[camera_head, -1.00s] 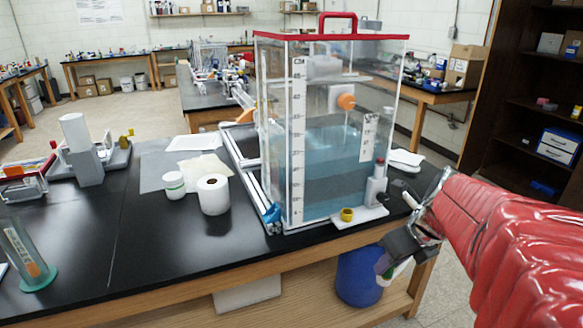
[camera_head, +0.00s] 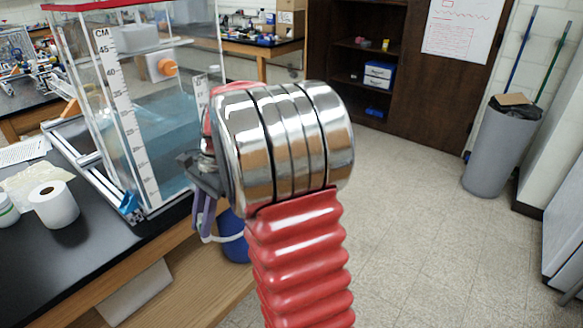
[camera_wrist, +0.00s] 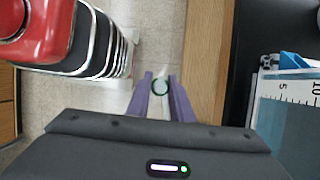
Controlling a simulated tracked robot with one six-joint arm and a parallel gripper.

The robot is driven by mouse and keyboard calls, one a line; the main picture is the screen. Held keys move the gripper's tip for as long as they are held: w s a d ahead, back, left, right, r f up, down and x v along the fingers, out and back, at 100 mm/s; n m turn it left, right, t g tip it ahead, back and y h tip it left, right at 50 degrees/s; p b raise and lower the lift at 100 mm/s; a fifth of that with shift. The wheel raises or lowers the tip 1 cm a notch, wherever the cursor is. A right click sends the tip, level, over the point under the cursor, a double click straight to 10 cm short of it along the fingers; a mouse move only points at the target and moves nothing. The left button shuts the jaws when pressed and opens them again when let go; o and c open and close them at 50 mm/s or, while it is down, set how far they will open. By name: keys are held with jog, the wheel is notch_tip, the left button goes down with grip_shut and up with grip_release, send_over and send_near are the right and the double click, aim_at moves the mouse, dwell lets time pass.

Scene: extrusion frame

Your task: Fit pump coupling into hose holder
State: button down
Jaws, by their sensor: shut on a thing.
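My gripper (camera_wrist: 160,98) has purple fingers shut on a small pale piece with a dark green ring (camera_wrist: 160,86), seemingly the pump coupling. In the wrist view it is over the gap between the floor and the wooden table edge. In the head view my gripper (camera_head: 204,216) hangs beside the table's front edge, right of the clear water tank (camera_head: 150,125). A white bit of the held piece shows under the fingers there, mostly hidden. I cannot make out the hose holder; my arm covers the area at the tank's right side.
The black table (camera_head: 95,255) holds a paper roll (camera_head: 54,204) and the tank's metal frame. A blue drum (camera_head: 235,240) stands under the table edge behind my gripper. The floor to the right is free as far as a grey bin (camera_head: 493,150).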

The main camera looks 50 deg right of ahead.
jog(key=w+a+f+n+g+h, duration=0.2)
jog(key=w+a+f+n, duration=0.2)
jog(key=n, duration=0.5)
jog(key=w+a+f+n+g+h, duration=0.2)
jog(key=w+a+f+n, duration=0.2)
jog(key=a+n, duration=0.4)
jog(key=shift+a+f+n+g+h, duration=0.3)
jog(key=shift+a+f+n, duration=0.1)
jog(key=shift+a+f, duration=0.4)
